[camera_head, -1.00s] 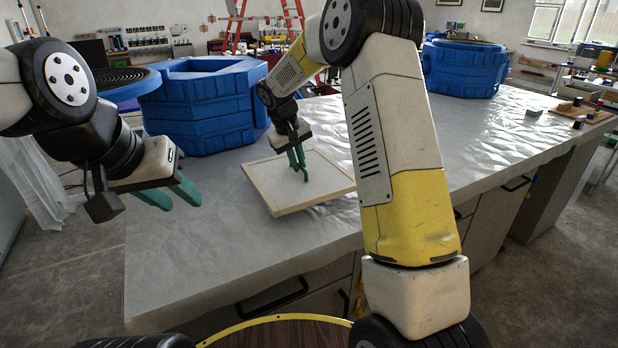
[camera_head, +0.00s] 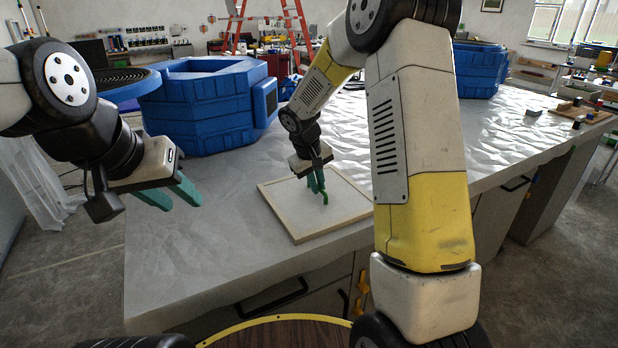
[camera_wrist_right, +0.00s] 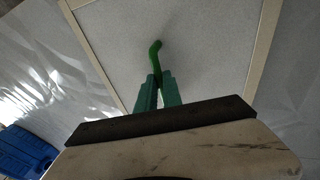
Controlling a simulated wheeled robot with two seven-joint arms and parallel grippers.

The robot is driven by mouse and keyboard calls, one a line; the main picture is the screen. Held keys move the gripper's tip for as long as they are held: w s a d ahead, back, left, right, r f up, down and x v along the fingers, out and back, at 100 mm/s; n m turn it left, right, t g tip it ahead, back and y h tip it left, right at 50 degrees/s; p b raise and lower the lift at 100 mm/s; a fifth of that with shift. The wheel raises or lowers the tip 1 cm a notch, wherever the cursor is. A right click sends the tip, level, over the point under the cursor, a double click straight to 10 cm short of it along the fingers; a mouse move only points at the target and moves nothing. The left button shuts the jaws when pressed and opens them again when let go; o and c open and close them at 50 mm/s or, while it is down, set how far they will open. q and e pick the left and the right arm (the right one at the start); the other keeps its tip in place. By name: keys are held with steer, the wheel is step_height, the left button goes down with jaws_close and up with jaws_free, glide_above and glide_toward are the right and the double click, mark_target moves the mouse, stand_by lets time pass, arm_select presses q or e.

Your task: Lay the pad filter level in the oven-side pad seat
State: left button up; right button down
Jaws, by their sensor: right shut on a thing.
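The pad filter (camera_head: 275,205) is a flat square pale pad with a cream frame and a green handle. It is low over or on the grey-covered worktop, and I cannot tell whether its underside touches. It looks about level. My right gripper (camera_head: 320,190) is shut on the green handle above the pad's middle; the right wrist view shows the green fingers (camera_wrist_right: 158,88) around the handle (camera_wrist_right: 154,55). My left gripper (camera_head: 176,194) is open and empty, left of the pad. I cannot make out which place is the oven-side pad seat.
A blue octagonal housing (camera_head: 205,110) stands behind the pad on the left. Another blue housing (camera_head: 480,70) stands at the back right, partly behind my right arm. Small blocks lie on a board (camera_head: 578,112) at the far right. The worktop (camera_head: 200,255) left of the pad is clear.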

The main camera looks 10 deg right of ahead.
steer(key=c, duration=1.5)
jaws_free()
